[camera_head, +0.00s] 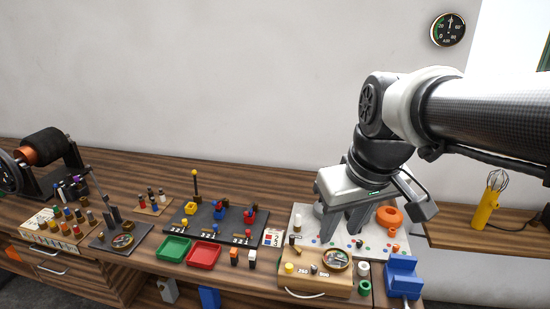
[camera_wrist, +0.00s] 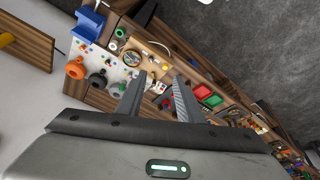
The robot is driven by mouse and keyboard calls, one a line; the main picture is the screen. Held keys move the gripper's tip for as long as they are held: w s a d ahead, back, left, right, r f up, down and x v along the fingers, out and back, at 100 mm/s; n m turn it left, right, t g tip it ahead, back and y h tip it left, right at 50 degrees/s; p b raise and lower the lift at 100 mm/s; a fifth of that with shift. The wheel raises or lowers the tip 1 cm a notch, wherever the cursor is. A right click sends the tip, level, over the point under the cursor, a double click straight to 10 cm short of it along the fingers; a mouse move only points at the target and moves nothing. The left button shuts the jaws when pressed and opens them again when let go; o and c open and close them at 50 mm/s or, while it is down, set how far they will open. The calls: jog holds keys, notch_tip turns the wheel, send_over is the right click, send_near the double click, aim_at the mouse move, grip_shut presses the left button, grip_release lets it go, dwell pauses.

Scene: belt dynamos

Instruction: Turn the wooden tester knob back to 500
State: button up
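The wooden tester (camera_head: 318,286) stands at the front edge of the bench in the head view. It has a round gauge (camera_head: 336,260), a yellow button (camera_head: 289,267) and a small dark knob (camera_head: 314,268) between the marks 250 and 500. The knob is too small for me to tell which mark it points to. My gripper (camera_head: 342,236) is above and behind the tester, fingers down and apart, with nothing visible between them. In the wrist view the open fingers (camera_wrist: 160,80) reach toward the bench, and the tester's gauge (camera_wrist: 132,58) shows beyond them.
A blue holder (camera_head: 402,275) stands right of the tester. Green (camera_head: 173,248) and red (camera_head: 203,254) trays lie left. A yellow whisk-like tool (camera_head: 487,208) stands on the right bench.

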jog(key=w+f+n+g, duration=0.2)
jog(key=w+f, duration=0.1)
jog(key=w, duration=0.4)
jog(key=n+g, duration=0.2)
jog(key=n, duration=0.2)
send_over(314, 267)
notch_tip(314, 267, down, 7)
jog(key=shift+h, duration=0.3)
notch_tip(314, 267, down, 18)
jog(key=shift+r, duration=0.15)
jog(key=shift+c, duration=0.6)
grip_shut()
